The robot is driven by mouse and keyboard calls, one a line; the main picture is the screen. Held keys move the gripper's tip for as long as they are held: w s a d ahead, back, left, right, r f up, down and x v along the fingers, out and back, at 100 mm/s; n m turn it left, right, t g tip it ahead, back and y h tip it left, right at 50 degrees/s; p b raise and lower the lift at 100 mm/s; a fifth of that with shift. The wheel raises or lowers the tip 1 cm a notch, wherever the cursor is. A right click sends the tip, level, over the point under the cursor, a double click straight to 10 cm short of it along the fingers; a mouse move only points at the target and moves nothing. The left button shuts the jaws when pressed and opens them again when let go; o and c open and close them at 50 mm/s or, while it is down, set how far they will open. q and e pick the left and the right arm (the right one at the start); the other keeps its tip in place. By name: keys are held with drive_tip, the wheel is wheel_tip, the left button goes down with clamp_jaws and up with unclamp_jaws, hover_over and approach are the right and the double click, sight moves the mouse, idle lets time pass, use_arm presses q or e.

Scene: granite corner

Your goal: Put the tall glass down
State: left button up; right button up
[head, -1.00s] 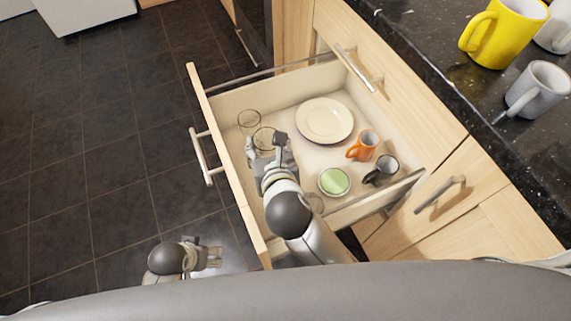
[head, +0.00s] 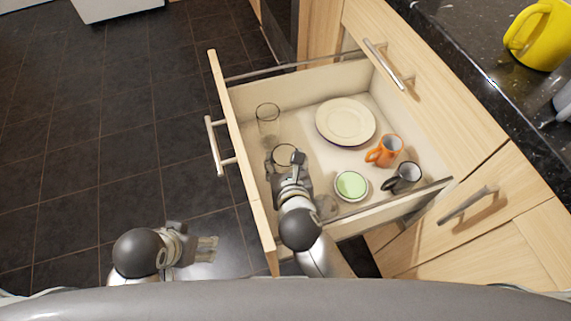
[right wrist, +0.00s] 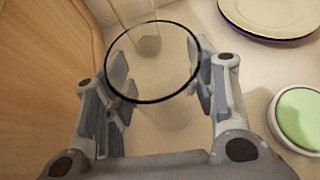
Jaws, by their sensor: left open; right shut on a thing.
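The tall glass (head: 285,154) is clear, and its round dark rim shows in the right wrist view (right wrist: 152,98). My right gripper (head: 285,168) reaches into the open drawer and is shut on this glass, with its fingers (right wrist: 160,88) on either side. The glass looks upright; I cannot tell whether its base touches the drawer floor. My left gripper (head: 207,249) is open and empty, outside the drawer above the dark floor.
The drawer (head: 235,130) also holds another clear glass (head: 268,112), a cream plate (head: 345,121), an orange mug (head: 384,151), a black mug (head: 404,178) and a green-topped round item (head: 351,185). A yellow mug (head: 541,35) stands on the dark counter (head: 450,50).

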use_arm(q)
drive_tip(key=shift+r, duration=0.1)
use_arm(e)
drive_tip(key=shift+f, duration=0.25)
drive_tip(key=o, duration=1.2)
drive_tip(key=shift+c, duration=0.2)
drive_tip(key=p+v, duration=0.1)
drive_tip(key=v, duration=0.1)
drive_tip(key=shift+s+r, duration=0.2)
drive_tip(key=shift+r, duration=0.1)
use_arm(q)
drive_tip(key=shift+p+x, duration=0.85)
drive_tip(key=shift+x, duration=1.75)
use_arm(e)
drive_tip(key=shift+v, duration=2.45)
use_arm(q)
drive_tip(key=shift+s, duration=0.1)
